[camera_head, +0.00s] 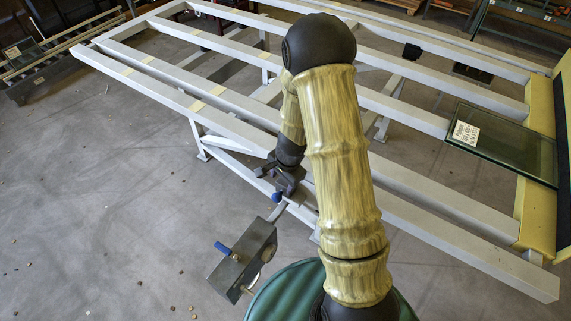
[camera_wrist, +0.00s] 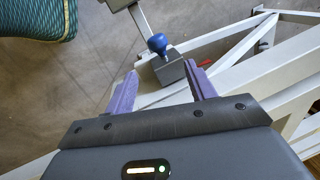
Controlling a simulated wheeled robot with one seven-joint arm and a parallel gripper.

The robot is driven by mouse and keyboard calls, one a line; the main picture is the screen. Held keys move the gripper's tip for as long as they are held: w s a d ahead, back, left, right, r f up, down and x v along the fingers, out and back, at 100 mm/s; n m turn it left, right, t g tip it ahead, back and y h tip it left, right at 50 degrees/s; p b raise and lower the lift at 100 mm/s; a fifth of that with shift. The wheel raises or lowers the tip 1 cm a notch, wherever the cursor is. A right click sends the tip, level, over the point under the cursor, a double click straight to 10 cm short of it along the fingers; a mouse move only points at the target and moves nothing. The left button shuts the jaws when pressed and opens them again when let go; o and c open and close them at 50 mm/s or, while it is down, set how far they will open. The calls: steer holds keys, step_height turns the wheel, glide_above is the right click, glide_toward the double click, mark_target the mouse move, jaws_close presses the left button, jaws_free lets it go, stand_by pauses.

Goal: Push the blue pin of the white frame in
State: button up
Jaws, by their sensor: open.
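The white frame (camera_head: 150,85) is a large tilting structure of long parallel beams; part of it also shows in the wrist view (camera_wrist: 250,85). A blue round-headed pin (camera_wrist: 157,43) sits on a dark grey block (camera_wrist: 170,71) beyond my fingertips. In the head view a small blue tip (camera_head: 277,197) shows just below my gripper (camera_head: 284,183). In the wrist view my gripper (camera_wrist: 163,84) is open and empty, its two purple fingers either side of the block's near side. I cannot tell whether they touch it. The pin's lower part is hidden in the block.
A glass pane with a white label (camera_head: 500,140) lies at the right of the frame. The concrete floor at left is mostly clear, with small scattered bits.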

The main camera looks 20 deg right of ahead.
step_height(320, 180, up, 7)
steer(key=s+p, duration=0.1)
steer(key=shift+d+p, duration=0.35)
steer(key=shift+d, duration=0.05)
steer(key=shift+s+r, duration=0.1)
steer(key=shift+s, duration=0.1)
steer(key=s+r+n+p, duration=0.2)
steer(key=s+r+n, duration=0.4)
steer(key=r, duration=0.2)
steer(key=s+r+n+h+p, duration=0.1)
steer(key=s+r+n+p, duration=0.1)
steer(key=s+r+n, duration=0.4)
step_height(320, 180, up, 3)
steer(key=shift+s+a+r+t, duration=0.15)
steer(key=shift+s+t, duration=0.15)
steer(key=shift+s, duration=0.15)
